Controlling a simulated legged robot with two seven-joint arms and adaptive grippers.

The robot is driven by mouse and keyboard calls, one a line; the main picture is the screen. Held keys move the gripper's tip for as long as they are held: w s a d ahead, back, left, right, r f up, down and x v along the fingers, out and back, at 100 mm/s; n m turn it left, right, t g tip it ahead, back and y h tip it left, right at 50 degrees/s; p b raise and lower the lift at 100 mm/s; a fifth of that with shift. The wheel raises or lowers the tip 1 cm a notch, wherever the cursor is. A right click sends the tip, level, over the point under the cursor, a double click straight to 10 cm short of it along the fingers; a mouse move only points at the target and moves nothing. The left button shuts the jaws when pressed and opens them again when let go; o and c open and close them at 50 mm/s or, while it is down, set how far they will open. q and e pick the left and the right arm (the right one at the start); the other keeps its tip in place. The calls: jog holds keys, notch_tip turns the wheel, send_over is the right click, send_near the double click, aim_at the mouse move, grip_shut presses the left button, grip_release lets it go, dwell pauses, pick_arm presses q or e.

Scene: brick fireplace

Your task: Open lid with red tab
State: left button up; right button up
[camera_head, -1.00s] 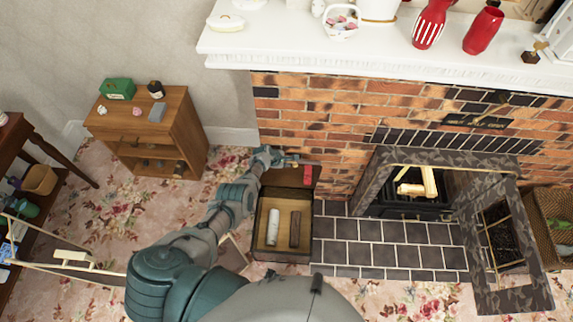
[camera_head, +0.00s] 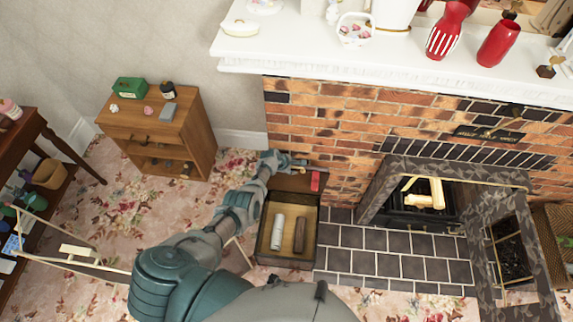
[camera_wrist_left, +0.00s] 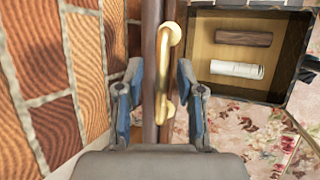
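A dark wooden box (camera_head: 262,240) stands open on the floor by the brick wall, with a white roll (camera_head: 277,232) and a brown log (camera_head: 299,235) inside. Its lid (camera_head: 290,183) stands raised at the wall side and carries the red tab (camera_head: 315,182). My left gripper (camera_head: 298,162) is at the lid's upper edge, left of and above the tab. In the left wrist view, its two fingers (camera_wrist_left: 160,100) are apart, with a gold handle (camera_wrist_left: 172,50) showing between them; contact is unclear. The red tab is not visible there. My right gripper is not in view.
A wooden shelf (camera_head: 192,135) stands to the left. The white mantel (camera_head: 390,75) with vases overhangs the brick wall (camera_head: 335,125). To the right are the tiled hearth (camera_head: 390,258) and the fireplace with its open door frame (camera_head: 535,260). Flowered carpet lies left of the box.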

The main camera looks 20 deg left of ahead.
pick_arm(q)
jog(key=v, duration=1.1)
jog(key=shift+r, duration=0.15)
jog(key=s+d+f+m+g+y, duration=0.25)
jog(key=s+f+m, duration=0.75)
jog(key=s+f, duration=1.4)
jog(key=s+f+m, duration=0.4)
jog(key=s, duration=0.6)
jog(key=s+f+m+g, duration=0.1)
jog(key=s+f+m, duration=0.3)
jog(key=s, duration=0.7)
jog(key=s+d+f+m+g, duration=0.1)
jog(key=s+f+m, duration=0.3)
jog(key=s, duration=0.6)
jog(key=shift+s+f+m+y, duration=0.3)
jog(key=shift+f+m+y, duration=0.1)
jog(key=shift+f, duration=0.1)
